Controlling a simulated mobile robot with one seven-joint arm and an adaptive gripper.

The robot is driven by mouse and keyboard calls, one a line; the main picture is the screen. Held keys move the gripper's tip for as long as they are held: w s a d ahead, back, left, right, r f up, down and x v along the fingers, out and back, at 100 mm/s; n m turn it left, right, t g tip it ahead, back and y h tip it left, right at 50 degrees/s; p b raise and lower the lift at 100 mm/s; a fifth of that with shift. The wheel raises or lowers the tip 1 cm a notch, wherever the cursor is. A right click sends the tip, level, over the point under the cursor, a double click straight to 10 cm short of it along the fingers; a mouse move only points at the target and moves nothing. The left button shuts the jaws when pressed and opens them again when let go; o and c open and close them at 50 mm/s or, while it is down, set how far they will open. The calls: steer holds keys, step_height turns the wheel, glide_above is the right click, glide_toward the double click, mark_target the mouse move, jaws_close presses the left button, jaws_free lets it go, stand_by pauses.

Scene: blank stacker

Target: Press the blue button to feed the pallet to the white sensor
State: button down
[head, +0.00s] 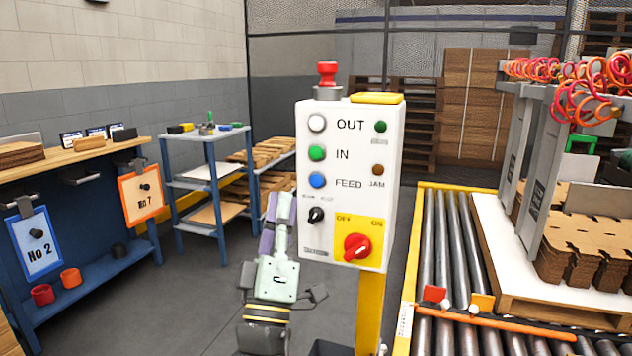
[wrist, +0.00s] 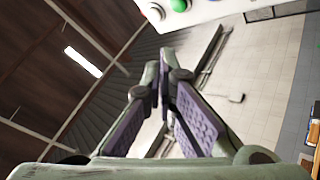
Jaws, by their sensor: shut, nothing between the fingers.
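The white control box (head: 346,130) stands on a yellow post. Its blue button (head: 317,180) is beside the word FEED, under the green IN button (head: 316,153). My gripper (head: 284,198) is shut and empty, fingers pointing up, in front of the box's lower left edge, below and left of the blue button. In the wrist view the shut fingertips (wrist: 160,60) are apart from the box (wrist: 225,8) at the top edge; the blue button is not clearly seen there. The pallet (head: 545,312) carries stacked brown sheets on the roller conveyor at right. I cannot clearly identify the white sensor.
A black knob (head: 316,214) and red rotary switch (head: 357,246) sit low on the box, and a red knob (head: 327,72) on top. An orange bar (head: 495,323) crosses the rollers (head: 455,250). A blue bench and shelves stand left, with clear floor between.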

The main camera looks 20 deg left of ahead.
steer(key=shift+w+d+p, duration=0.2)
steer(key=shift+w+p, duration=0.15)
steer(key=shift+w, duration=3.75)
steer(key=shift+w, duration=0.15)
steer(key=shift+w, duration=0.3)
steer(key=shift+w, duration=0.4)
steer(key=shift+s, duration=0.85)
steer(key=shift+s+a+b, duration=0.1)
steer(key=shift+s+b, duration=0.4)
steer(key=shift+s, duration=2)
